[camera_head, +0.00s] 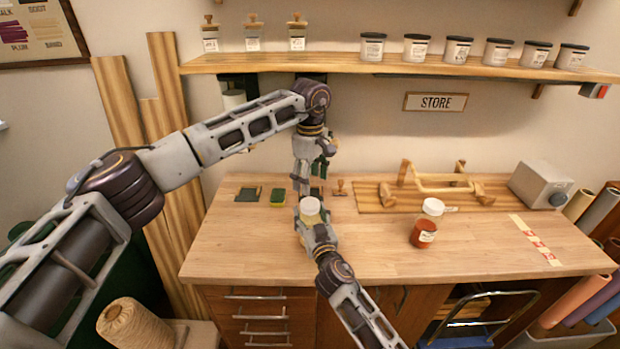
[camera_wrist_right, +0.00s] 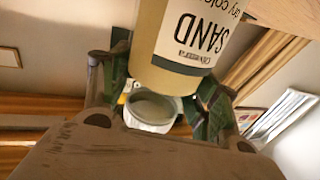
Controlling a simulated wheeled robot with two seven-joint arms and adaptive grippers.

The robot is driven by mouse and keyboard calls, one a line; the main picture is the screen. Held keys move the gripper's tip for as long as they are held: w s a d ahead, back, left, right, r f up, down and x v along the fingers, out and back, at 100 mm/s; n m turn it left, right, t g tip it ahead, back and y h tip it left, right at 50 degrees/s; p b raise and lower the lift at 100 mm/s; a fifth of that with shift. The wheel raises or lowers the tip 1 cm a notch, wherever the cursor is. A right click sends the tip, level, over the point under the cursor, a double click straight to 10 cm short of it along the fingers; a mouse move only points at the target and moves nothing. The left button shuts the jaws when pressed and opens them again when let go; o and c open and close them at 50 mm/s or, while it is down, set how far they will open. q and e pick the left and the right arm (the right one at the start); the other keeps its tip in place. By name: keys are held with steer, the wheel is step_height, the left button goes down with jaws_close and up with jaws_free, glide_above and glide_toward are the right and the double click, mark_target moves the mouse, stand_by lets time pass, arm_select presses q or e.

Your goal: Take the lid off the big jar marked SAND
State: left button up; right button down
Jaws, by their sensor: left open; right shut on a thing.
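The big jar marked SAND (camera_head: 311,206) is pale, with a light round top. In the right wrist view its label (camera_wrist_right: 200,35) appears upside down and the jar fills the upper middle. My right gripper (camera_head: 316,232) is shut on the jar, its fingers at the sides. A white-rimmed round piece with a grey face (camera_wrist_right: 152,110) shows between the fingers in the wrist view. I cannot tell whether it is the lid. My left gripper (camera_head: 304,187) is open and points down, just behind the jar in the head view. Its fingertips are partly hidden.
A smaller jar with red-orange contents (camera_head: 423,236) stands right of centre on the counter (camera_head: 375,255). A wooden rack (camera_head: 435,185) and a grey box (camera_head: 541,186) are behind. The shelf (camera_head: 400,67) overhangs the back. The front left counter is clear.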

mark_target(310, 202)
arm_select(q)
steer(key=m, duration=0.8)
steer(key=shift+a, duration=0.1)
steer(key=m, duration=0.4)
steer(key=shift+m, duration=1.7)
steer(key=shift+f, duration=0.2)
steer(key=shift+f, duration=3.8)
steer(key=shift+c, duration=0.3)
